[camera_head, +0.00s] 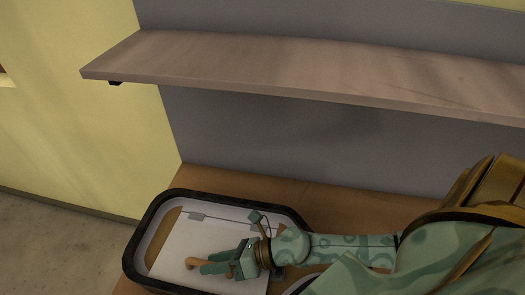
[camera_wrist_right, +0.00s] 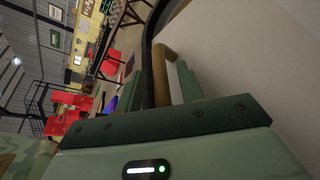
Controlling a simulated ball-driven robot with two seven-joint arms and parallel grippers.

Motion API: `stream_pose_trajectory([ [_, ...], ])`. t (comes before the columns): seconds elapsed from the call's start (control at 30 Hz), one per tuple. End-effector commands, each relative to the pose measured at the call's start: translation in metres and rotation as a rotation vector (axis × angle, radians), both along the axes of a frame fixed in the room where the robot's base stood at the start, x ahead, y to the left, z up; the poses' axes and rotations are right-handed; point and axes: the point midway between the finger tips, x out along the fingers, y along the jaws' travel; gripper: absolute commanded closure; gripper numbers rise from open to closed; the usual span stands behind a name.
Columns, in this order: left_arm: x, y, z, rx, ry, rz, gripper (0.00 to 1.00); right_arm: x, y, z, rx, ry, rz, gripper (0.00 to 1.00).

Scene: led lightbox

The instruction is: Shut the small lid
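The lid (camera_head: 192,243) is a pale flat panel inside a dark-rimmed box (camera_head: 136,236). It has small grey fittings along its far edge and looks nearly flat, but its exact angle is unclear. A brown bar handle (camera_head: 192,263) shows at my right gripper (camera_head: 207,264). In the right wrist view the handle (camera_wrist_right: 163,62) curves between the two green fingers of the right gripper (camera_wrist_right: 162,84). The fingers are partly apart with the handle between them. Whether they press on it is unclear. My left gripper is in neither view.
A wooden shelf (camera_head: 290,68) runs above the box against a grey wall panel. The box stands on a brown table (camera_head: 260,186). My right arm covers the box's right part. The space between the box and the shelf is clear.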

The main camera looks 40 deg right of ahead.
Motion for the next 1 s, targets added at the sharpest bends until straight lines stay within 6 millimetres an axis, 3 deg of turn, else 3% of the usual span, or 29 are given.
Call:
stream_pose_trajectory([
  [0.17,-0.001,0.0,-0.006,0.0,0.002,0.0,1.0,-0.014,-0.021,0.004,-0.003,0.003,0.001,0.62],
  [0.37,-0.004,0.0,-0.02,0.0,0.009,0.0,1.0,-0.044,-0.064,0.018,-0.002,0.009,0.001,0.62],
  [0.6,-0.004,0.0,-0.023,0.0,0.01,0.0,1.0,-0.07,-0.104,0.036,0.0,0.007,-0.001,0.62],
  [0.8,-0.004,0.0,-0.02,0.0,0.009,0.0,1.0,-0.082,-0.124,0.045,0.0,0.005,-0.001,0.62],
  [1.0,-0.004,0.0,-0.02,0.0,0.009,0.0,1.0,-0.085,-0.129,0.046,0.001,0.002,0.001,0.62],
])
